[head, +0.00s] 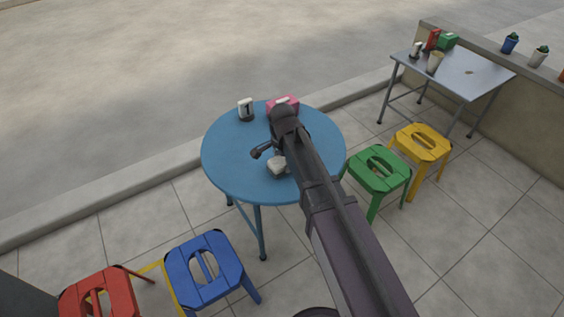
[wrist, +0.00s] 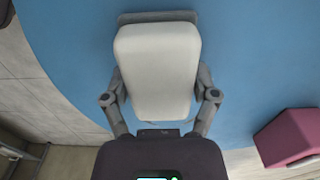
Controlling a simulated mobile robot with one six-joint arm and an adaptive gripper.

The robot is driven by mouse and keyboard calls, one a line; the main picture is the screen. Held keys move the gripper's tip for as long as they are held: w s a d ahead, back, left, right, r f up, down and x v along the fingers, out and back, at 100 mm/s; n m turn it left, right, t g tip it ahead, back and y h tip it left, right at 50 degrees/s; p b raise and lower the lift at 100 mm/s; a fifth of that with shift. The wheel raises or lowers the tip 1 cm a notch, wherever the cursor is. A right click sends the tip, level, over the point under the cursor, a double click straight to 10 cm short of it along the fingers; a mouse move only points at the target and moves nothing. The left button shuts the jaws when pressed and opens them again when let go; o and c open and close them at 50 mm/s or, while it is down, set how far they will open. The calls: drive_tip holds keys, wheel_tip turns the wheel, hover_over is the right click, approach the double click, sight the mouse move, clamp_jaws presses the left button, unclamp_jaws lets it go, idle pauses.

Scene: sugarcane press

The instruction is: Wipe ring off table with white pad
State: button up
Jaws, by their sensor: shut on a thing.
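The white pad (wrist: 157,70) is between the fingers of my gripper (wrist: 160,95) in the wrist view, with the blue table top behind it. In the head view the pad (head: 277,165) shows just below my gripper (head: 276,158), over the front middle of the round blue table (head: 229,160). A grey edge shows at the pad's far end. I cannot tell whether the pad touches the table. I see no ring on the table; my arm and the pad hide part of the top.
A white number stand (head: 245,109) and a pink box (head: 283,104) stand at the table's back; the box also shows in the wrist view (wrist: 291,137). Red, blue (head: 205,270), green (head: 378,170) and yellow stools stand around. A grey table (head: 465,72) with containers is at the back right.

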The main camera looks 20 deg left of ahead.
drive_tip(key=shift+f, duration=0.25)
drive_tip(key=shift+w+d, duration=0.1)
drive_tip(key=shift+w+d+r, duration=0.15)
drive_tip(key=shift+w+d, duration=0.9)
drive_tip(key=shift+w, duration=0.2)
drive_tip(key=shift+w, duration=0.1)
drive_tip(key=shift+w+d, duration=0.85)
drive_tip(key=shift+w, duration=0.1)
drive_tip(key=shift+w+d, duration=0.25)
drive_tip(key=shift+w+d, duration=0.1)
drive_tip(key=shift+w+d, duration=1)
drive_tip(key=shift+w, duration=0.2)
